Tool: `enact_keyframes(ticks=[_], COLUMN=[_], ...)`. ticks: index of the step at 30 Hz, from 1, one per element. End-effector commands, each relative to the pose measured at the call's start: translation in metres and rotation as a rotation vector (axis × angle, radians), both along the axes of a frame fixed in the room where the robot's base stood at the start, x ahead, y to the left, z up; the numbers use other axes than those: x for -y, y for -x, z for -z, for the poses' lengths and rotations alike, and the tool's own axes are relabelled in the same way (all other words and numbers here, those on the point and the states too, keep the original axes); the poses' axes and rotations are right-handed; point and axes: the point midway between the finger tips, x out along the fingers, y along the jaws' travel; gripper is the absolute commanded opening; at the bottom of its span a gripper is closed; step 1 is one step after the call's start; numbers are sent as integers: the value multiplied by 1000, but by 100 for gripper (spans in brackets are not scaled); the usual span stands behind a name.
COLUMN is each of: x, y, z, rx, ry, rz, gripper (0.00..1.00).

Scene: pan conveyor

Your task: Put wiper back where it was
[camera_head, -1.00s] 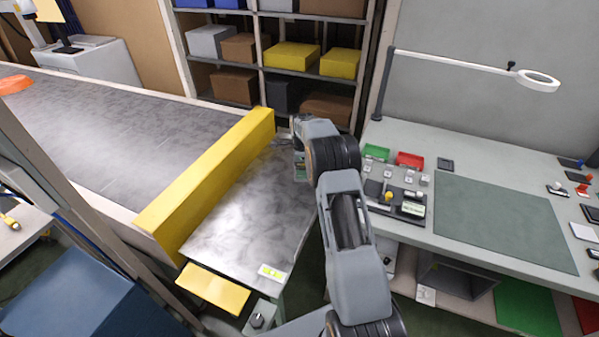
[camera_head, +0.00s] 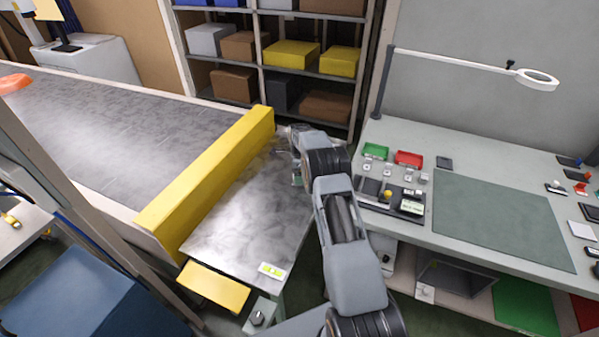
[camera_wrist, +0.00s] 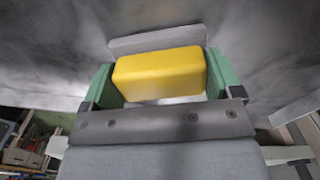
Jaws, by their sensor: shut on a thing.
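The wiper (camera_wrist: 160,75) shows in the wrist view as a yellow block-shaped handle with a flat grey piece along its far side. My gripper (camera_wrist: 160,82) is shut on the yellow handle, with one green finger at each side of it. A grey, smudged metal surface lies beyond the wiper; I cannot tell whether they touch. In the head view my gripper (camera_head: 297,178) is at the far right part of the metal table (camera_head: 235,220), largely hidden by my arm. The wiper cannot be made out there.
A yellow barrier (camera_head: 205,180) divides the metal table from the conveyor (camera_head: 110,115). A workbench (camera_head: 480,160) with a green mat (camera_head: 500,220), small trays and parts stands at the right. Shelves with boxes (camera_head: 290,57) stand behind. Much of the metal table is clear.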

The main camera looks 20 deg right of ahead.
Motion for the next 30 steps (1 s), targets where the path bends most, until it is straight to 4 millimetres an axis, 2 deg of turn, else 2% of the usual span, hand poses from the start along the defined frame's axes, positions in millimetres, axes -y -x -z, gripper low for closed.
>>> enact_keyframes(ticks=[4, 5, 9, 16, 20, 30], x=[0, 0, 0, 0, 0, 0], y=[0, 0, 0, 0, 0, 0], z=[5, 3, 3, 2, -8, -71], rx=[0, 0, 0, 0, 2, 3], ry=[0, 0, 0, 0, 1, 1], rz=[0, 0, 0, 0, 0, 0], gripper=[63, 88, 100, 100, 100, 100])
